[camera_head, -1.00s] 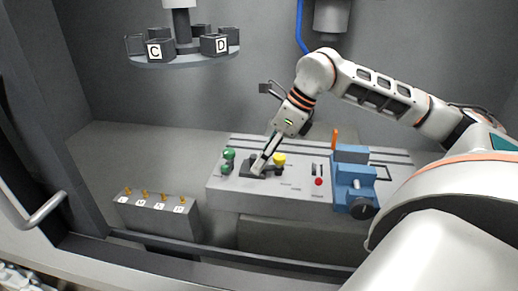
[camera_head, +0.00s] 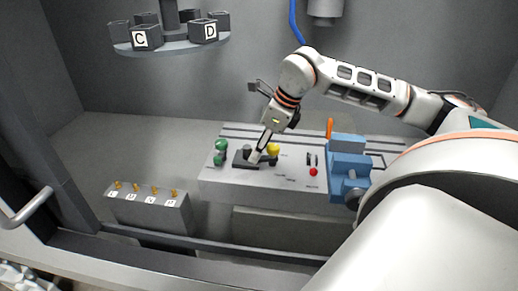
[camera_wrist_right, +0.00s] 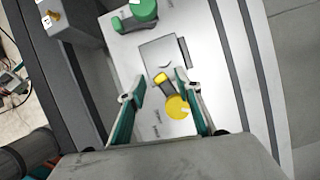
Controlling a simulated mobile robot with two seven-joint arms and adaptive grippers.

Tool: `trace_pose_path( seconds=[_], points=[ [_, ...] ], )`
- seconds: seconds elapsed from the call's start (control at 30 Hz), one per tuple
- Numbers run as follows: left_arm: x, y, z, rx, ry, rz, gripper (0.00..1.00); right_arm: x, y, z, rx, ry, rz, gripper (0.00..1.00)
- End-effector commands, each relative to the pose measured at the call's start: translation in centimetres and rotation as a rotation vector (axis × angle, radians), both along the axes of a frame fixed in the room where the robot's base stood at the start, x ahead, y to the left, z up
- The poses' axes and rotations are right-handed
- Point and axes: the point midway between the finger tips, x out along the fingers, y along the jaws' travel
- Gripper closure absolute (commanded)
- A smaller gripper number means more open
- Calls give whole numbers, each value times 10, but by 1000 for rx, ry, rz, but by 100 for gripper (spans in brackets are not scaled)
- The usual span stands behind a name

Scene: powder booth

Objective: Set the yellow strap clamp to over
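The yellow strap clamp (camera_head: 273,149) sits on the grey bench plate, beside a dark block (camera_head: 242,163). In the right wrist view its round yellow end (camera_wrist_right: 178,107) and a smaller yellow piece (camera_wrist_right: 161,78) show, with a dark part between them. My right gripper (camera_head: 257,156) points down at the clamp. In the right wrist view, my right gripper (camera_wrist_right: 160,84) is open, with its fingers apart on either side of the clamp and nothing gripped. Whether a finger touches it I cannot tell. My left gripper is not in view.
A green clamp (camera_head: 220,152) stands left of the dark block. A red knob (camera_head: 313,172) and a blue vise (camera_head: 347,165) are to the right. A box with several brass pegs (camera_head: 147,208) is at left front. A carousel (camera_head: 170,46) hangs above.

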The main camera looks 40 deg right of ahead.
Motion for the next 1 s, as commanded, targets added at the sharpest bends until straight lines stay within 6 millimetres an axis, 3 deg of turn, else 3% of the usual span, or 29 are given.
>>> trace_pose_path(
  seconds=[0.23,0.37,0.4,1.0],
  points=[
    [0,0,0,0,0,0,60,0,0,-1,0,0,-1,66],
    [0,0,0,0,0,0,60,0,0,-1,0,0,-1,98],
    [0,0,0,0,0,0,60,0,0,-1,0,0,-1,100],
    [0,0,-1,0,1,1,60,5,-3,-1,0,1,-138,100]
  ],
)
